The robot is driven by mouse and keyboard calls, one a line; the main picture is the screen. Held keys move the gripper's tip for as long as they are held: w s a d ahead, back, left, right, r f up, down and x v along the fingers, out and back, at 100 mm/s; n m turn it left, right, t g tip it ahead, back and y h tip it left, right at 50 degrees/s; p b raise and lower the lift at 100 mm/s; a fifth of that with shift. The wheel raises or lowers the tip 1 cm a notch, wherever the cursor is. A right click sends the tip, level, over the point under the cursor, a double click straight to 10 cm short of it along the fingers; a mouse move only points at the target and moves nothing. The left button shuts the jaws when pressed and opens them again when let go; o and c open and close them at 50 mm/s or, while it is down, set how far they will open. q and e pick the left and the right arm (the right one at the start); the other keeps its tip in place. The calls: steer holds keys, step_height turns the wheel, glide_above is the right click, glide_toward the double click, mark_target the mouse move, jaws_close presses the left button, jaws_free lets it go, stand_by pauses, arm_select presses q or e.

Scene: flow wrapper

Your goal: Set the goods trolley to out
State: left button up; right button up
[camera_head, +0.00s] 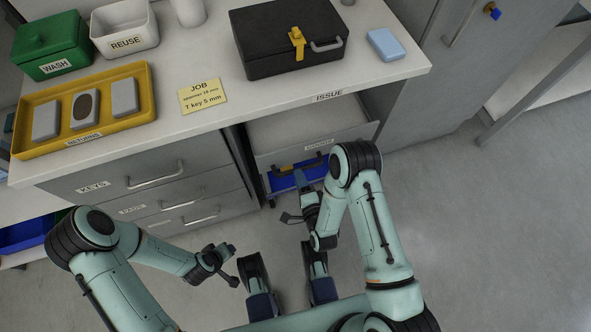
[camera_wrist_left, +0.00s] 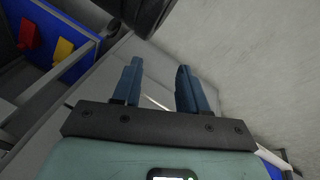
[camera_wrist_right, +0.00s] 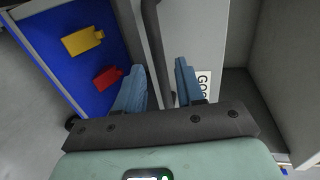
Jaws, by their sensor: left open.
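The grey goods unit, with a partly readable GOODS label (camera_head: 320,144), stands out from under the counter below the ISSUE mark, and its inside looks empty. A dark bar handle (camera_wrist_right: 151,30) runs along its front. A blue tray (camera_head: 283,184) sits low in front of it, holding a yellow piece (camera_wrist_right: 83,40) and a red piece (camera_wrist_right: 108,76). My right gripper (camera_head: 299,177) is at the handle, its fingers (camera_wrist_right: 158,88) apart on either side of the bar. My left gripper (camera_head: 229,249) is open and empty, away from the unit; its fingers (camera_wrist_left: 158,88) show apart.
Grey drawers (camera_head: 165,195) stand left of the unit. On the counter are a yellow returns tray (camera_head: 100,134), a job card (camera_head: 203,94), a black case (camera_head: 285,62) and a light blue block (camera_head: 385,45). The floor (camera_head: 480,230) at right is clear.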

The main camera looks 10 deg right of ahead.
arm_select(q)
steer(key=shift+s+a+f+g+b, duration=0.15)
steer(key=shift+s+f+g+b, duration=0.35)
steer(key=shift+s+f, duration=0.8)
arm_select(e)
steer(key=shift+x, duration=2.3)
arm_select(q)
steer(key=shift+s+r, duration=0.1)
arm_select(e)
jaws_close()
steer(key=shift+s, duration=0.1)
